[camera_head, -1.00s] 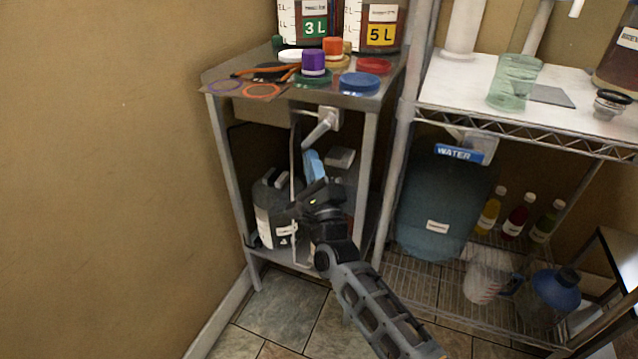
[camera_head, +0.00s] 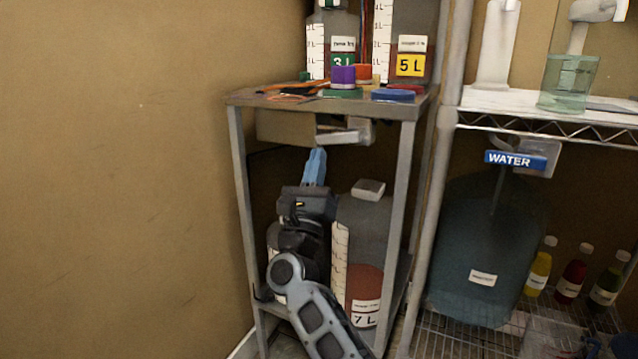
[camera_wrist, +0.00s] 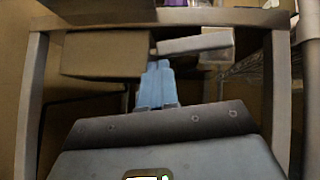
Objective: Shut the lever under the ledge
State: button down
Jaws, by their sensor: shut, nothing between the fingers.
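The lever (camera_head: 338,137) is a pale grey bar under the metal ledge (camera_head: 410,111), joined to a grey block (camera_head: 361,131) at its right. It lies roughly level and points left. In the wrist view the lever (camera_wrist: 194,44) slants slightly, its left end just above my fingertips. My gripper (camera_head: 317,152) is shut and empty, blue fingers pointing up, with the tips just below the lever's left part. The fingers also show in the wrist view (camera_wrist: 157,64). I cannot tell whether the tips touch the lever.
A brown box-like panel (camera_head: 285,127) hangs under the ledge, left of the lever. A 7 L bucket (camera_head: 366,285) stands behind my arm between the ledge's legs. Lids and buckets sit on top. A wire shelf with a water container (camera_head: 480,255) stands at right.

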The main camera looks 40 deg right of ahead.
jog(key=d+f+b+v, duration=0.2)
jog(key=b+v, duration=0.1)
jog(key=v, duration=0.9)
jog(key=shift+a+f, duration=0.2)
jog(key=shift+a, duration=0.05)
jog(key=shift+s, duration=0.1)
dwell(0.4)
jog(key=s+a+f+n+t+y, duration=0.35)
jog(key=s+n+y, duration=0.25)
jog(key=n, duration=0.3)
jog(key=s+a+f+n+t+y, duration=0.2)
jog(key=s+f+n+y, duration=0.25)
jog(key=s+n, duration=0.35)
jog(key=s+a+f+n+t+y, duration=0.3)
jog(key=s+n+y, duration=0.25)
jog(key=n, duration=0.45)
jog(key=s+a+n+g+y, duration=0.3)
jog(key=s+n+g+y, duration=0.1)
jog(key=s+n, duration=0.6)
jog(key=s+a+n+g+y, duration=0.35)
jog(key=s+n, duration=0.45)
jog(key=s, duration=0.3)
notch_tip(320, 180, up, 31)
jog(key=p, duration=3.1)
jog(key=shift+d, duration=0.4)
